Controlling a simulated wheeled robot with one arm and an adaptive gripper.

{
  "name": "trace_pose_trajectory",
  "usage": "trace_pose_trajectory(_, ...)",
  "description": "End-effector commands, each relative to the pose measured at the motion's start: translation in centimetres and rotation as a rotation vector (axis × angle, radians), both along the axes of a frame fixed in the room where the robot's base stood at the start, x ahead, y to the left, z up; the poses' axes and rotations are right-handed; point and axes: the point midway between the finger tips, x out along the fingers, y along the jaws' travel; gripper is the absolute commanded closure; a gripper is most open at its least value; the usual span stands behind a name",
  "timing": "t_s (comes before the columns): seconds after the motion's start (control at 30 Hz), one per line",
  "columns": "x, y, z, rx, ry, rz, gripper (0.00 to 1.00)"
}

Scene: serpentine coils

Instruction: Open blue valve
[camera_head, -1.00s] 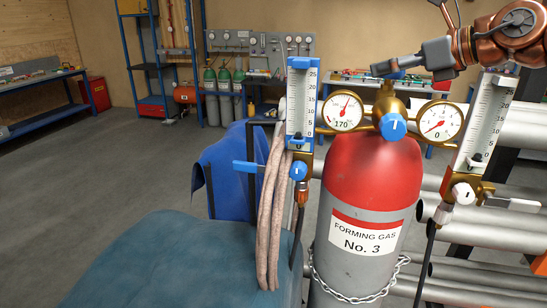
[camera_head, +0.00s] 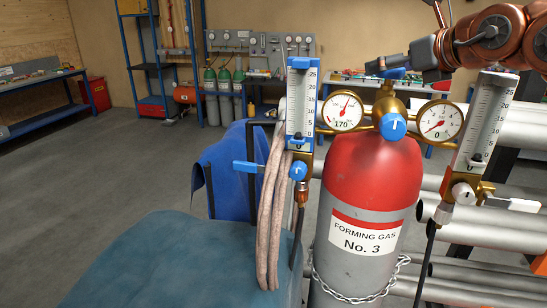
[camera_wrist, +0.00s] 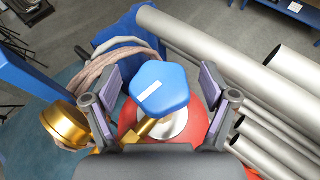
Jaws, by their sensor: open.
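A blue valve knob (camera_wrist: 160,88) with a white mark stands on a brass stem between my open fingers in the wrist view, with gaps on both sides. It seems to be the blue knob (camera_head: 397,73) on top of the red and grey gas cylinder (camera_head: 375,185) labelled "Forming Gas No. 3", where my gripper partly hides it in the head view. My gripper (camera_wrist: 161,82) is open around the knob; it comes in from the right in the head view (camera_head: 385,66). A second blue knob (camera_head: 392,127) sits on the regulator front.
Two round gauges (camera_head: 342,111) (camera_head: 438,121) flank the regulator. Flowmeters stand left (camera_head: 301,103) and right (camera_head: 485,125), with a small blue knob (camera_head: 298,170) on the left one. Hoses (camera_head: 270,215) hang left of the cylinder. Metal pipes (camera_head: 470,240) lie behind and right.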

Motion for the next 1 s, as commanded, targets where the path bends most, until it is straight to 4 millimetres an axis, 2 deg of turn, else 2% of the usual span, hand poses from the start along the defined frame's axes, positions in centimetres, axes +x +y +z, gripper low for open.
trace_pose_trajectory(1.0, 0.07, -0.03, -0.12, -0.008, 0.001, -0.469, 0.16)
